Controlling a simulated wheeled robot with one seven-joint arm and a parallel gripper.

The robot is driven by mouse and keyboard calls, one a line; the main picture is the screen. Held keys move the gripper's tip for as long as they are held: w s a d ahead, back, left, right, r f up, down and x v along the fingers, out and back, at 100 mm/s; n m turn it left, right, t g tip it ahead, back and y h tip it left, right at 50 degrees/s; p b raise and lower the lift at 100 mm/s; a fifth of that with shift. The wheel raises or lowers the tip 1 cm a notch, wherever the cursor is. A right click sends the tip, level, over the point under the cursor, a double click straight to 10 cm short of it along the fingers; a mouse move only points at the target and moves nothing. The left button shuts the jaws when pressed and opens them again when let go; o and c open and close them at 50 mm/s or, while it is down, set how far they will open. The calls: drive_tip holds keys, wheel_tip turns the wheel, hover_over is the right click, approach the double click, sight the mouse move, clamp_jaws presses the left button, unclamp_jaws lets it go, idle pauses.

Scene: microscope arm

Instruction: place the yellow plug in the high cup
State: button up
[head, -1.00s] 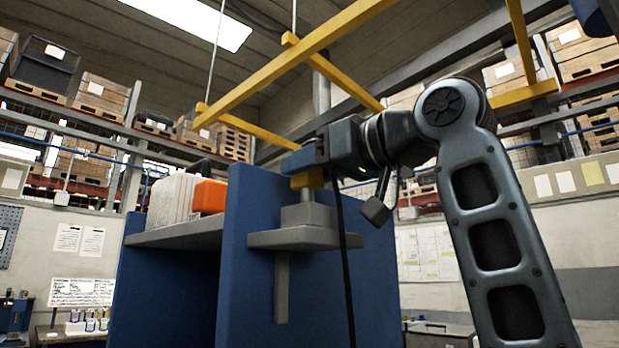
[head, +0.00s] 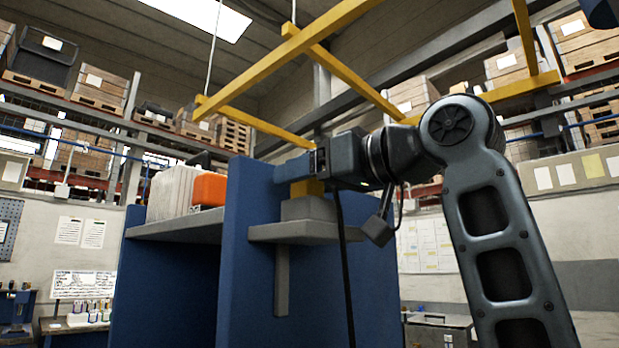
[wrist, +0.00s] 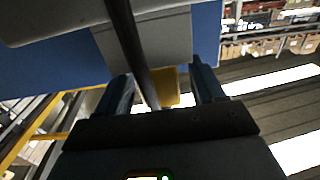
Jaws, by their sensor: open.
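The yellow plug (head: 307,187) sits at the top of the grey high cup (head: 308,208), which stands on a grey bracket on the blue panel. Only the plug's yellow upper part shows, and its lower part is hidden by the cup. My gripper (head: 297,168) is open at the plug, level with its top. In the wrist view the yellow plug (wrist: 168,88) lies between the two spread fingers of my gripper (wrist: 161,76), with gaps on both sides. The grey cup (wrist: 170,38) is just beyond it. A dark cable crosses in front and hides part of both.
The grey bracket (head: 275,233) juts from the blue panel (head: 235,270). An orange box (head: 209,190) and white slabs (head: 172,192) stand on a shelf to the left. Yellow beams (head: 300,45) hang overhead.

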drive_tip(key=shift+r, duration=0.15)
drive_tip(key=b+v, duration=0.3)
drive_tip(key=v, duration=0.9)
drive_tip(key=shift+b, duration=0.4)
drive_tip(key=shift+c, duration=0.4)
idle(0.6)
